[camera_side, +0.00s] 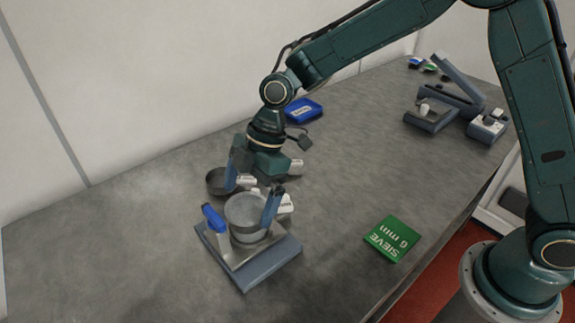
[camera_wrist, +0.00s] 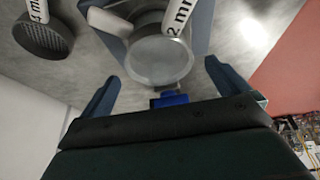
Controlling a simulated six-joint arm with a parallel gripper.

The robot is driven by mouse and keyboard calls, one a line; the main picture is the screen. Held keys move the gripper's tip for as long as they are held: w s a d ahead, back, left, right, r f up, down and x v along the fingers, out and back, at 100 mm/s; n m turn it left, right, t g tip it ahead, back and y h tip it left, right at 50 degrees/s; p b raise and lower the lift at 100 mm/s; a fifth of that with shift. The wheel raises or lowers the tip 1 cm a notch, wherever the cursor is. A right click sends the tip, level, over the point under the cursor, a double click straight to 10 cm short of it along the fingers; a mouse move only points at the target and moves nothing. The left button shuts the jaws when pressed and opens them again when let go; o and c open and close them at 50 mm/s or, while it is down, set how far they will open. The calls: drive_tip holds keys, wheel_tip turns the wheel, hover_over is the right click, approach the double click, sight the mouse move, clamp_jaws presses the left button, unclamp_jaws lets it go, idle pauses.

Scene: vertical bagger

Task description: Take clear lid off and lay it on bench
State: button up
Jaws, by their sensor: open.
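The clear lid (camera_side: 246,206) looks like a pale, round, see-through disc on top of a short sieve stack (camera_side: 247,236). The stack stands on a grey-blue machine base (camera_side: 262,266). In the wrist view the lid (camera_wrist: 160,60) is a grey disc with a light rim. My gripper (camera_side: 250,206) is open, tilted over the stack, with one blue finger on either side of the lid. In the wrist view my gripper (camera_wrist: 162,72) shows its fingers apart, with the lid between and beyond them. I cannot tell if either finger touches it.
A blue clamp (camera_side: 213,217) stands at the stack's left, also in the wrist view (camera_wrist: 170,99). A dark sieve (camera_side: 217,182) lies behind. A green "SIEVE 6 mm" card (camera_side: 392,239) and a blue tray (camera_side: 304,110) lie on the grey bench (camera_side: 120,250), whose left part is clear.

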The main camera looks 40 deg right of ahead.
sight(248, 199)
drive_tip(key=shift+a+f, duration=0.1)
drive_tip(key=shift+f, duration=0.1)
drive_tip(key=c, duration=1)
drive_tip(key=shift+r, duration=1.1)
drive_tip(key=shift+r, duration=1.25)
